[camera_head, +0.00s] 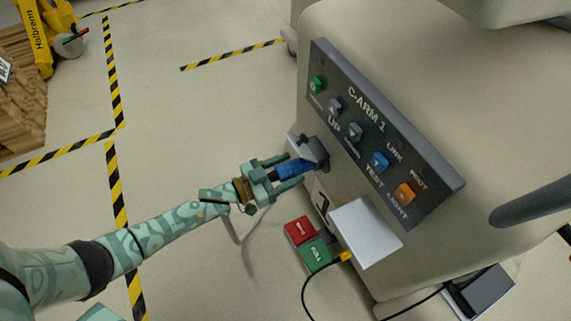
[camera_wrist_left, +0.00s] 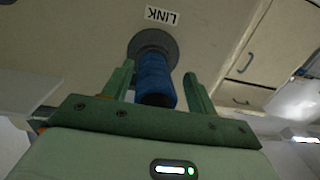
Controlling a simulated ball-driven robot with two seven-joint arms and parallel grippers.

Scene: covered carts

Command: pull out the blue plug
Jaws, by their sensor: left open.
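The blue plug (camera_head: 290,169) sits at a dark grey round socket (camera_head: 314,151) on the side of the covered cart. In the left wrist view the blue plug (camera_wrist_left: 155,79) points out from the grey socket (camera_wrist_left: 153,43), under a label reading LINK. My left gripper (camera_head: 284,173) is open, with one finger on each side of the plug. In the wrist view the fingers of the left gripper (camera_wrist_left: 160,82) stand apart from the plug, with a gap on the right side. My right gripper is not in view.
A control panel (camera_head: 375,130) with several buttons is above the socket. A white flap (camera_head: 365,232) juts out below it. Red (camera_head: 299,231) and green (camera_head: 316,253) blocks and a yellow plug (camera_head: 345,257) with a black cable are near. Open floor lies left.

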